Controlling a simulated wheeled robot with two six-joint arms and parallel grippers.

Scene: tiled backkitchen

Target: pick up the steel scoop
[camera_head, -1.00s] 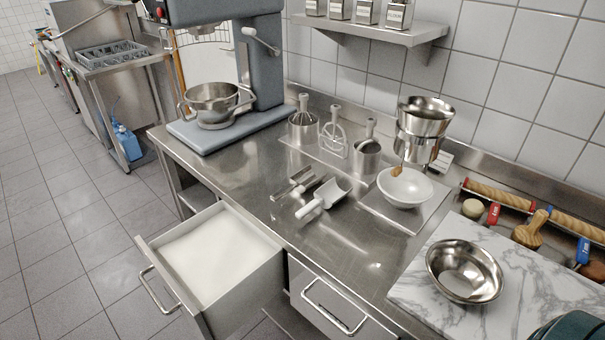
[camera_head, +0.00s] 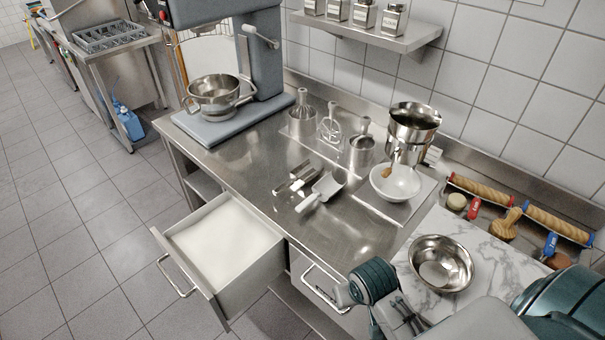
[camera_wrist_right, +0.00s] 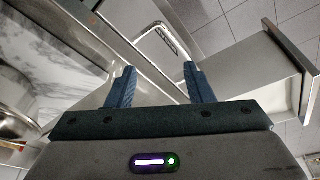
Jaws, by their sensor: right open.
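The steel scoop (camera_head: 326,187) lies on the steel counter (camera_head: 250,160), its pale handle toward the front edge and its open pan toward the wall. My right gripper shows in the right wrist view (camera_wrist_right: 157,80), open, with nothing between its two fingers. In the head view my right arm comes in from the lower right, in front of the counter edge and well short of the scoop. The scoop is not visible in the right wrist view. My left gripper is out of view.
Small tools (camera_head: 296,180) lie just left of the scoop. A white bowl (camera_head: 395,184) stands right of it. A steel bowl (camera_head: 441,264) sits on the marble slab (camera_head: 410,265). An open drawer (camera_head: 200,275) juts out below the counter, beside a closed one with a bar handle (camera_wrist_right: 150,40).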

